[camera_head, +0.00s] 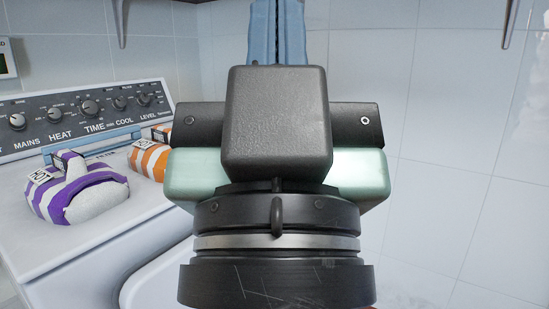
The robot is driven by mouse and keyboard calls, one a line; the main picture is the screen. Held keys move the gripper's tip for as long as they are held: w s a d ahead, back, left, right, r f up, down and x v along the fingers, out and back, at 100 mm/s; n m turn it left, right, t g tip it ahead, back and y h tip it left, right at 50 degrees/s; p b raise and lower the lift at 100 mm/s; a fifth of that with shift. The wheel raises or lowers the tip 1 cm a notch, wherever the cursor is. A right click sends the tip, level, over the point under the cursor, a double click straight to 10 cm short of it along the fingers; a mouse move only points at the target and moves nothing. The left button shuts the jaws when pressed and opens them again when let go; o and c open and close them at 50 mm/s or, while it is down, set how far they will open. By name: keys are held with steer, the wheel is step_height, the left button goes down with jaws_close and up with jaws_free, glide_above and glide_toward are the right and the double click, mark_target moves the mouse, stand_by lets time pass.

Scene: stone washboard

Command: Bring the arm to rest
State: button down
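My gripper (277,28) fills the middle of the view, seen from behind and close up. Its dark wrist and pale green body are in front, and its light blue fingers point up at the top. The fingers lie side by side with only a thin dark line between them, and I see nothing held. The fingertips run to the top edge of the picture.
A white appliance (40,265) with a knob panel (85,112) stands at left. On it lie a purple-striped cloth item (85,190) and an orange-striped one (152,161), near a blue bar (100,142). A tiled wall (440,130) stands behind; the right side looks clear.

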step_height(320, 180, up, 33)
steer(key=p, duration=3.1)
steer(key=shift+f, duration=0.15)
